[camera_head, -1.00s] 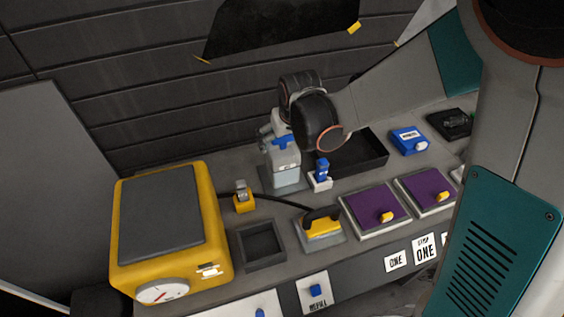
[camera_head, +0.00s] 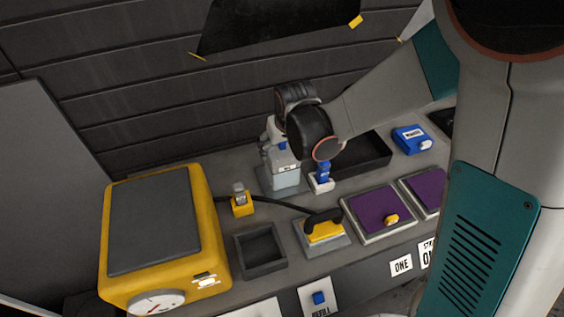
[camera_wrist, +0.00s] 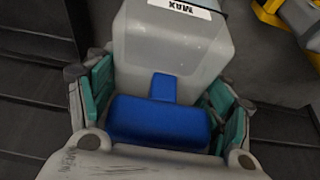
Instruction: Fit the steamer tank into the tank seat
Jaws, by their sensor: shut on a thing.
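The steamer tank (camera_head: 286,177) is a translucent grey box with a white label and a blue handle. It is upright over a grey base plate at the back of the bench; I cannot tell whether it touches the plate. My gripper (camera_head: 279,148) is shut on its blue handle. The wrist view shows the tank (camera_wrist: 175,50) with its MAX label and the blue handle (camera_wrist: 160,120) between the teal finger pads of my gripper (camera_wrist: 160,105). A dark, square, open, empty holder (camera_head: 262,248) beside the yellow steamer looks like the tank seat.
The big yellow steamer (camera_head: 160,235) stands left of the holder. A small yellow block (camera_head: 240,202) and a black hose lie behind. A blue bottle (camera_head: 323,175) stands close right of the tank, before a black tray (camera_head: 370,158).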

